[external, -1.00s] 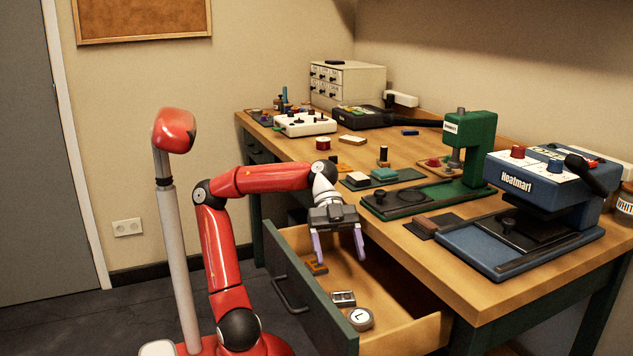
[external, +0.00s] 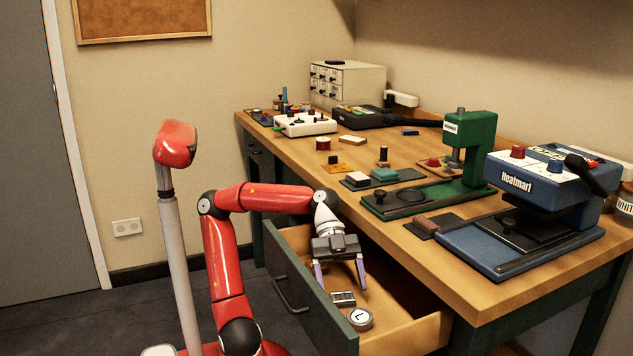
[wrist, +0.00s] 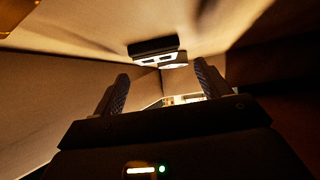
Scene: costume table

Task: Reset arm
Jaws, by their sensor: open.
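My gripper (external: 340,277) is inside the pulled-out desk drawer (external: 305,299), pointing down with its two purple-grey fingers apart. Nothing shows between them. In the wrist view the two dark fingers (wrist: 161,82) stand apart. A small dark block with light windows (external: 343,298) lies on the drawer floor just in front of the gripper, with a round white-faced gauge (external: 360,319) beside it. A dark block with pale markings (wrist: 154,47) shows ahead of the fingers in the wrist view; I cannot tell which item it is.
The wooden desktop (external: 290,150) stands above the drawer, its front edge close behind the gripper. On it are a blue heat press (external: 540,190), a green hand press (external: 478,150), a white control box (external: 305,124) and small parts. The floor at left is open.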

